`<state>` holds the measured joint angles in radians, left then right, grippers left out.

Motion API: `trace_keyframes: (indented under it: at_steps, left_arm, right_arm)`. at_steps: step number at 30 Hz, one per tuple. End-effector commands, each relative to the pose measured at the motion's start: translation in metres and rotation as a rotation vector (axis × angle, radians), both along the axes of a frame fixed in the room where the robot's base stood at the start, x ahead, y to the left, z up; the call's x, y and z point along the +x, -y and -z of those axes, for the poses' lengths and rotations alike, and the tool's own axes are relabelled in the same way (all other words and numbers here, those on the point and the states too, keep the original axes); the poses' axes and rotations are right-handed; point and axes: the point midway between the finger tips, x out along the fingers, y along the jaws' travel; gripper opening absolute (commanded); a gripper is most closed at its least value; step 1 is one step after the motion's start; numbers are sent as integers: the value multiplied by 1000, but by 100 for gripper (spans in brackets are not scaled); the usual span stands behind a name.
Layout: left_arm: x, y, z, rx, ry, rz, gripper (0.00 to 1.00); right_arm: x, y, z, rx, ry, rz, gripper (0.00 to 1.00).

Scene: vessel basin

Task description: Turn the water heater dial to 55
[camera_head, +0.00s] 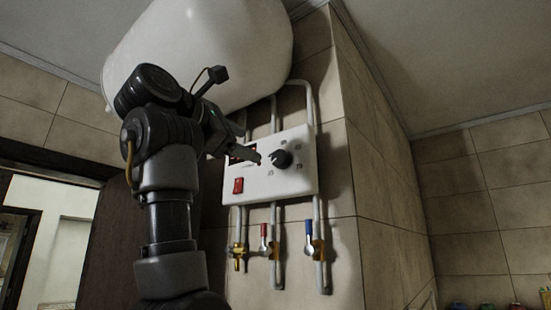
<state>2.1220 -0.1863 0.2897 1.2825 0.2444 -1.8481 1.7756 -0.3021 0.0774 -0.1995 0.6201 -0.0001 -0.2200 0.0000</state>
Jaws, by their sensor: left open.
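The water heater's control panel (300,182) is a white box on the tiled wall, below the white tank (215,45). The black round dial (282,159) is on the panel's right half, with small marks around it that are too small to read. A red switch (238,186) is at the lower left, and a dark display is partly hidden behind my gripper. My left gripper (256,157) is in front of the panel, just left of the dial, with its fingertips pointing toward it. It is open and holds nothing visible. My right gripper is not in view.
White pipes run from the tank past the panel down to brass valves, one with a red handle (264,232) and one with a blue handle (309,228). A wall corner stands right of the panel. A doorway is at the left.

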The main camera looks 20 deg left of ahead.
Motion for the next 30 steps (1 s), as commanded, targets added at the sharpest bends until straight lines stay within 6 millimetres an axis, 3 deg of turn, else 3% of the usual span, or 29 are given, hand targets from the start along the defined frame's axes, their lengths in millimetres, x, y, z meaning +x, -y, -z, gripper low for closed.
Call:
trace_keyframes:
  at_steps: [18, 30]
  left_arm:
    - [89, 37, -3, 4, -1, 3, 65]
    - [100, 41, 0, 2, 1, 2, 65]
  right_arm:
    - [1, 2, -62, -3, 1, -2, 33]
    - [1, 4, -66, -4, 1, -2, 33]
